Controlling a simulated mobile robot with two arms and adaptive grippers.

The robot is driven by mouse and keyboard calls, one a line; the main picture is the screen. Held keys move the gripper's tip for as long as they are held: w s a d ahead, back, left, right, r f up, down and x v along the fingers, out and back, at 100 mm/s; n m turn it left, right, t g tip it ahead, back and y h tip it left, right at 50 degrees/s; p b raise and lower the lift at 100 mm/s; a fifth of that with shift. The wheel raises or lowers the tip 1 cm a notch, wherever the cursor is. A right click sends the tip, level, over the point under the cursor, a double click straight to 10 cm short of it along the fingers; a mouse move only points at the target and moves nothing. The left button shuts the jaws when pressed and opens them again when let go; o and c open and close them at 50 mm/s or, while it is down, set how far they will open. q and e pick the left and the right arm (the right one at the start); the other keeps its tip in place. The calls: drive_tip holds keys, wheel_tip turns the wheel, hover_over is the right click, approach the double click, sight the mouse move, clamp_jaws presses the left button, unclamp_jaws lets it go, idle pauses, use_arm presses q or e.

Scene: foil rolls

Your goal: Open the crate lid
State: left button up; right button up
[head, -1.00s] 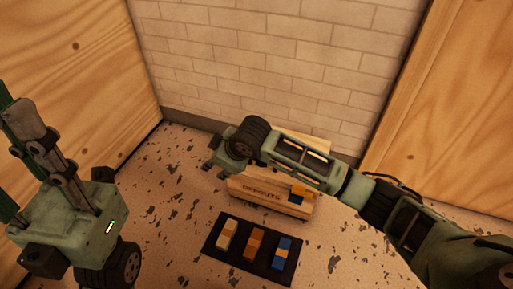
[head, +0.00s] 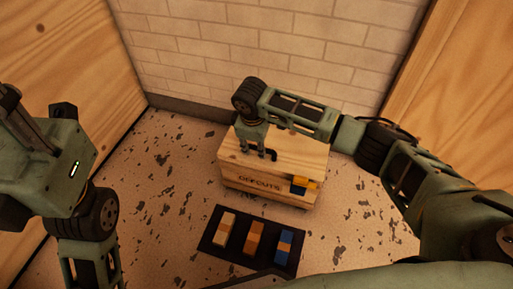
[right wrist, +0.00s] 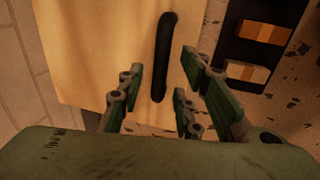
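The wooden crate (head: 245,186), lettered on its front, stands on the floor by the brick wall. Its pale lid (head: 300,150) lies flat and looks shut. A black bar handle (right wrist: 165,50) is on the lid in the right wrist view. My right gripper (head: 257,153) points down over the left part of the lid. In the right wrist view its fingers (right wrist: 161,68) are open, one side on each side of the handle; contact cannot be told. My left gripper (head: 18,125) is raised at the far left, partly cut off, its opening unclear.
A dark mat (head: 212,236) in front of the crate bears a beige block (head: 227,228), an orange block (head: 254,238) and a blue block (head: 283,246). A yellow and dark piece (head: 303,185) is at the crate's front right corner. Wooden walls flank both sides.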

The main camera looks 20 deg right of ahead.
drive_tip(key=shift+w+f, duration=0.1)
drive_tip(key=shift+f, duration=0.25)
drive_tip(key=shift+c, duration=0.3)
clamp_jaws()
